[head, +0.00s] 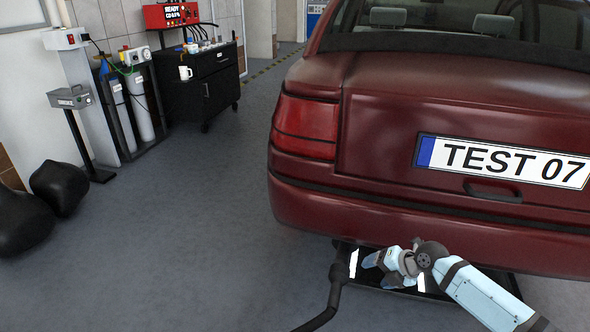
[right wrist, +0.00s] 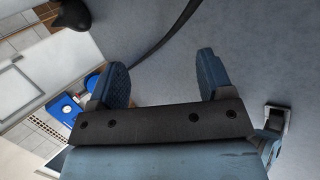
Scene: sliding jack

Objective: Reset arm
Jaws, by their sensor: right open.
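My right arm reaches in from the lower right in the head view, and its gripper (head: 372,262) is low behind the rear bumper of the dark red car (head: 400,220). In the right wrist view the two blue fingers of the right gripper (right wrist: 162,80) stand wide apart with nothing between them. A black jack (head: 342,272) with a dark flat tray lies on the floor under the bumper. Its bent black handle (head: 333,300) runs toward the lower left, and a dark bar (right wrist: 170,40) crosses beyond the fingers in the wrist view. My left gripper is not in view.
A black tool cabinet (head: 205,85) with a white mug (head: 185,72) stands at the back left. Gas cylinders (head: 140,105) and a grey box on a post (head: 70,97) are by the wall. Black sacks (head: 60,186) lie at the left. The grey floor (head: 190,220) between is clear.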

